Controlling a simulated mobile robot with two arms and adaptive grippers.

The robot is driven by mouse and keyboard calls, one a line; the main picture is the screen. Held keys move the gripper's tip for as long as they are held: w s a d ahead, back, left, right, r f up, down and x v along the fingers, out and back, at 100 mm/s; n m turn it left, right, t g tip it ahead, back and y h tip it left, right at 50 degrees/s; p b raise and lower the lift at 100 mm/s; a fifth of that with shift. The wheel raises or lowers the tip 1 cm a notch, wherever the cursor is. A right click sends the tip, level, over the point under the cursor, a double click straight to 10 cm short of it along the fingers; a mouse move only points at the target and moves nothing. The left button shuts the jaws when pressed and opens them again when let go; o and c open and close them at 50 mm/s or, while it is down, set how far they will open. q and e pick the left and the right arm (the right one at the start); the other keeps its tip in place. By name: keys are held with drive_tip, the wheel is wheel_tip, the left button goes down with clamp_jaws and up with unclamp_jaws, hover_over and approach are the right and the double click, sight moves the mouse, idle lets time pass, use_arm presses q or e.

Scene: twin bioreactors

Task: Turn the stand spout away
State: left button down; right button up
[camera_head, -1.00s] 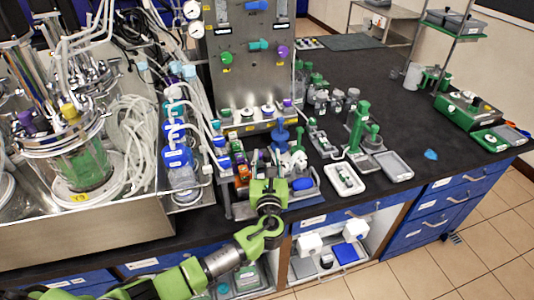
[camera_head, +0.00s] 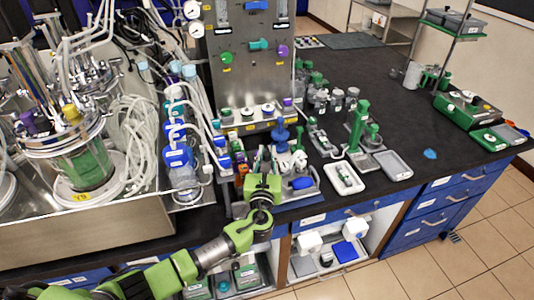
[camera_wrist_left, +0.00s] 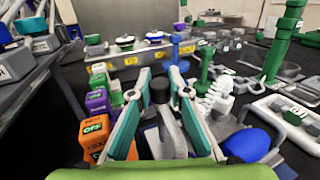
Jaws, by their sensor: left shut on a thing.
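My left gripper (camera_head: 262,160) reaches over the front bench edge, among small items below the steel panel. In the left wrist view its teal-and-grey fingers (camera_wrist_left: 160,78) are shut on a grey piece with a black round end (camera_wrist_left: 159,92). This piece may be the stand spout; its base is largely hidden by the fingers. My right gripper is not in view.
Orange, purple and green labelled boxes (camera_wrist_left: 95,132) stand close left of the fingers. A blue rounded object (camera_wrist_left: 247,145) lies close right. A taller green stand (camera_head: 357,127) and a white tray (camera_head: 344,186) are further right.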

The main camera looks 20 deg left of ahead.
use_arm(q)
drive_tip(key=shift+h, duration=0.3)
drive_tip(key=c, duration=1.9)
unclamp_jaws()
drive_tip(key=s, duration=0.4)
drive_tip(key=s+d, duration=0.1)
drive_tip(key=s, duration=0.3)
drive_tip(key=s+d, duration=0.1)
drive_tip(key=s, duration=0.2)
drive_tip(key=shift+s+d, duration=0.15)
drive_tip(key=shift+s, duration=0.25)
